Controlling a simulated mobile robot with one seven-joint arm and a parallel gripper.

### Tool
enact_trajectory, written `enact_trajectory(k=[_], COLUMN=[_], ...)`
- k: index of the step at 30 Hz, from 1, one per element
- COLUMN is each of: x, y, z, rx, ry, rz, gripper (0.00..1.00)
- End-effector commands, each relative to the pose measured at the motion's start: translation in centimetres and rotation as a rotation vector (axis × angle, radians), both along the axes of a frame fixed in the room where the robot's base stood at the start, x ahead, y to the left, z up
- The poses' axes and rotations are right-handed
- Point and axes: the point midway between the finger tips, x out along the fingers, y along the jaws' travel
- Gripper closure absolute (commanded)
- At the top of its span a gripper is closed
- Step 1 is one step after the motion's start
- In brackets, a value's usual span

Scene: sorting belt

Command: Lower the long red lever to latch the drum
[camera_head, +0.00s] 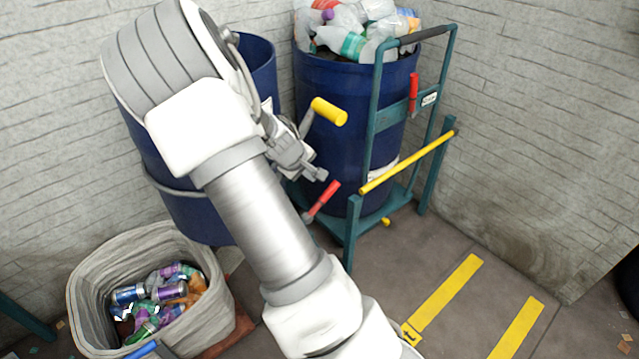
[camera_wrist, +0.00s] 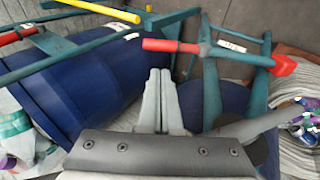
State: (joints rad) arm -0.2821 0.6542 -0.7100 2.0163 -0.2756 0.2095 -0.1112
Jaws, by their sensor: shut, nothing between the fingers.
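A red lever (camera_head: 323,198) with a grey lower end slants up and right at the left side of the teal frame (camera_head: 351,232). A second, upright red handle (camera_head: 413,92) is on the frame's far side. The blue drum (camera_head: 335,100) stands inside the frame, full of plastic bottles. My gripper (camera_head: 321,176) is shut and empty, just above the slanting red lever, with no clear contact. In the wrist view, my shut fingertips (camera_wrist: 158,72) point toward a red bar (camera_wrist: 172,46), a small gap away. The drum (camera_wrist: 65,95) lies left there.
A yellow bar (camera_head: 407,163) crosses the frame, and a yellow grip (camera_head: 329,111) sits just above my gripper. Another blue drum (camera_head: 195,218) is partly hidden behind my arm. A fabric bin (camera_head: 85,285) of cans stands lower left. Floor with yellow stripes (camera_head: 445,292) is clear at right.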

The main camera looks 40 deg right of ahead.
Motion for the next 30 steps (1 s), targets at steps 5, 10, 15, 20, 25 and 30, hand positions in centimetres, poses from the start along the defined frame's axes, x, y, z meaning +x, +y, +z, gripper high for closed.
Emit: enact_trajectory(k=[5, 10, 15, 20, 25, 30], x=[0.6, 1.4, 2.2, 2.8, 3.1, 3.2], y=[-1.6, -3.5, -5.2, -6.3, -6.9, -6.9], z=[-2.7, -5.9, -8.6, -10.4, -11.0, -11.1], rx=[0.000, 0.000, 0.001, 0.001, 0.000, 0.001], ry=[0.002, 0.004, 0.002, 0.002, 0.000, 0.000], rz=[-0.004, -0.004, -0.002, -0.001, 0.000, 0.000], gripper=[1.00, 1.00, 1.00, 1.00, 1.00, 1.00])
